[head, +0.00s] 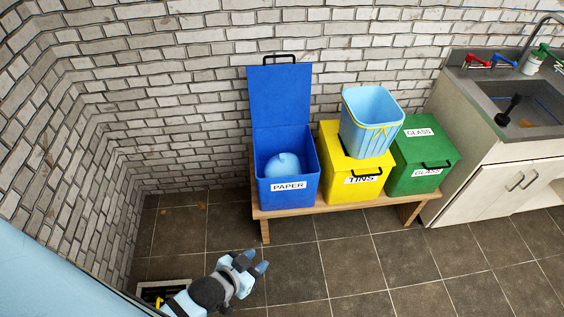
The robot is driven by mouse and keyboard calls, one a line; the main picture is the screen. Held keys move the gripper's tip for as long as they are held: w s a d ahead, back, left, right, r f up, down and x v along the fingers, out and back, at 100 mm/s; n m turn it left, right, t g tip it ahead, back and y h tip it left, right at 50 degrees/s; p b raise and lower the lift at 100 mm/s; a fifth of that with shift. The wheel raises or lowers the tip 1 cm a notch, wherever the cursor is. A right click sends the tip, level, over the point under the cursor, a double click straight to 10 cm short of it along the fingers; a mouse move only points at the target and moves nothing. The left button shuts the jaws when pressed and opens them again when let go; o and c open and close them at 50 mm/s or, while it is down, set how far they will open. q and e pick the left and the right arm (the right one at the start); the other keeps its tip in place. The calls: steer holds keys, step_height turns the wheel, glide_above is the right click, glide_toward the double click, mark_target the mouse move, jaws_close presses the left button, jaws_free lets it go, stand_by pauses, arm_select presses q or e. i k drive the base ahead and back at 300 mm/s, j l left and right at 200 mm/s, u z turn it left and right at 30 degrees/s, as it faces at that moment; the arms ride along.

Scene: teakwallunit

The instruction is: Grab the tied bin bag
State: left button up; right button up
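The bin bag, light blue and rounded with a small knot-like bump on top, (284,165) sits inside the open blue PAPER bin (289,195). The bin's lid (280,96) stands up against the brick wall. My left gripper (260,262) is at the lower left, over the floor in front of the bench and below the bin. Its two fingers are spread with a gap between them, and it holds nothing. It is well apart from the bag. The bag's lower part is hidden by the bin's front wall. My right gripper is not in view.
A yellow TINS bin (335,190) and a green GLASS bin (422,160) stand beside the blue bin on a wooden bench (388,207). A light blue basket (371,115) rests on the yellow bin. A sink counter (490,148) is at right. Tiled floor in front is clear.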

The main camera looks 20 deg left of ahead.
mark_target(283, 164)
steer(key=i+j+u, duration=0.35)
steer(key=i+u, duration=0.35)
steer(key=i, duration=0.2)
steer(key=i+u, duration=0.35)
steer(key=i, duration=0.1)
